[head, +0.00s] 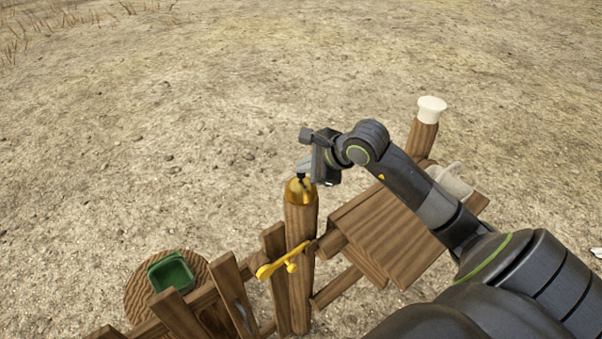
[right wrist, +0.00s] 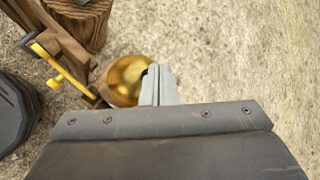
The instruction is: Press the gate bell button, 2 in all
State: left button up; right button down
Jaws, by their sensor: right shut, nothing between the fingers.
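The gate bell (head: 299,191) is a gold dome on top of a wooden post, with a small dark button at its top. My right gripper (head: 303,166) is shut and empty, pointing down just above the bell's top. In the head view the fingertips are very close to the button; I cannot tell whether they touch it. In the right wrist view the bell (right wrist: 127,80) lies just left of the shut fingers (right wrist: 158,84), which hide part of its right side. My left gripper is not in view.
A yellow latch (head: 280,262) sits on the wooden gate below the bell. A green container (head: 170,272) rests on a round wooden top at lower left. A wooden shelf (head: 385,240) and a white-capped post (head: 431,108) stand right. Bare ground lies behind.

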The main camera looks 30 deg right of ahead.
jog(key=shift+f+b, duration=0.35)
jog(key=shift+b, duration=0.05)
jog(key=shift+r, duration=0.15)
dwell(0.5)
jog(key=shift+r+p, duration=0.4)
jog(key=shift+r, duration=0.45)
notch_tip(320, 180, up, 5)
jog(key=shift+p, duration=1.2)
dwell(1.6)
notch_tip(320, 180, up, 4)
jog(key=m+y+p, duration=0.1)
jog(key=m, duration=0.3)
jog(key=m+g+y+p, duration=0.1)
jog(key=m, duration=0.3)
jog(key=m+y+p, duration=0.1)
jog(key=m+p, duration=0.1)
jog(key=m, duration=0.3)
jog(key=shift+d+f+g, duration=0.1)
jog(key=shift+g, duration=0.3)
